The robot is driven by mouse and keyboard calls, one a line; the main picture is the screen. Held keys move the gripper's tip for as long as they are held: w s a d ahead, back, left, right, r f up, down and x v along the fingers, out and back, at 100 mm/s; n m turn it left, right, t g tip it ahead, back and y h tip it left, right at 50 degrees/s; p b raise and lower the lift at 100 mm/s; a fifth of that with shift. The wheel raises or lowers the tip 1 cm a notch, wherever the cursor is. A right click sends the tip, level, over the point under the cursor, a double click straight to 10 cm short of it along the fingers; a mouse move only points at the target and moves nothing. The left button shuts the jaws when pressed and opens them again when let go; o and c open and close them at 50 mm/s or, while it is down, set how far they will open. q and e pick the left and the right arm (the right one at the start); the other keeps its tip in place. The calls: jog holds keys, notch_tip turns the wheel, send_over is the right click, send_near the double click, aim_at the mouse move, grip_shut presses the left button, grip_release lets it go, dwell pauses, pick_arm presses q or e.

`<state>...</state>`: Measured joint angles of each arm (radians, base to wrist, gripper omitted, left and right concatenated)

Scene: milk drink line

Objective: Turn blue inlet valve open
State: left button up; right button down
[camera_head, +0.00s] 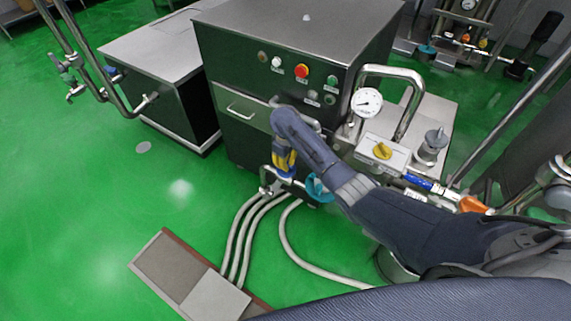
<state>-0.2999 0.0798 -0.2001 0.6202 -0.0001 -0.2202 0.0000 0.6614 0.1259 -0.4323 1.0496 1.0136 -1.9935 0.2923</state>
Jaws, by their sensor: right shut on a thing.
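A blue valve handle (287,173) is at the low front of the steel machine, on the pipework above the floor hoses. A yellow part sits right against it. My right arm reaches in from the right, and its forearm and wrist cover much of this spot. My right gripper (283,158) is at the end of that arm, pointing down, shut on the blue handle as far as I can tell. Its fingers are small and partly hidden, and the handle's exact angle is unclear. My left gripper is not in view.
A teal handwheel (316,187) is just right of the gripper. A pressure gauge (367,102), a yellow knob (382,151), another blue handle (418,182) and an orange handle (472,205) lie along my right arm. Grey hoses (262,235) run over the floor.

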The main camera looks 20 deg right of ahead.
jog(key=shift+s+f+n, duration=0.1)
jog(key=shift+n, duration=0.3)
jog(key=c, duration=1.5)
grip_release()
jog(key=shift+o, duration=0.2)
notch_tip(320, 180, up, 12)
